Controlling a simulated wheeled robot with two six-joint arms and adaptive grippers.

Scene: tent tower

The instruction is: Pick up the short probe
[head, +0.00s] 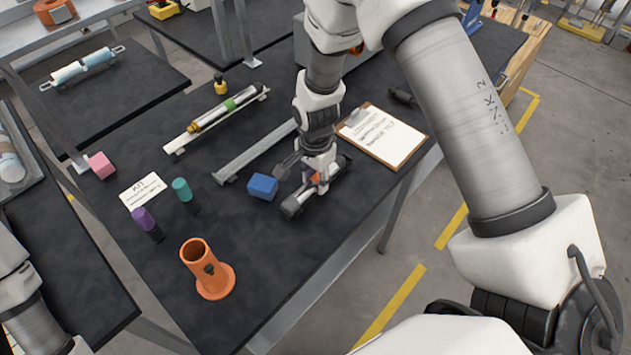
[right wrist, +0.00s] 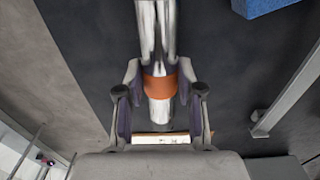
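The short probe (head: 294,206) is a dark grey cylinder with an orange band. It lies at the right edge of the black table, just right of the blue block. In the right wrist view the probe (right wrist: 159,83) runs lengthwise between the fingers. My right gripper (head: 313,178) points down over its middle. It also shows in the right wrist view (right wrist: 160,80), with its fingertips against both sides of the orange band. I see no clear gap under the probe. My left arm shows at the lower left edge; its gripper is out of view.
A blue block (head: 263,187) lies close beside the probe. A grey rail (head: 255,152), a clipboard (head: 384,136) and a longer probe on a white rack (head: 217,118) lie farther back. Purple (head: 146,221) and teal (head: 182,190) pegs and an orange holder (head: 208,275) stand nearer left.

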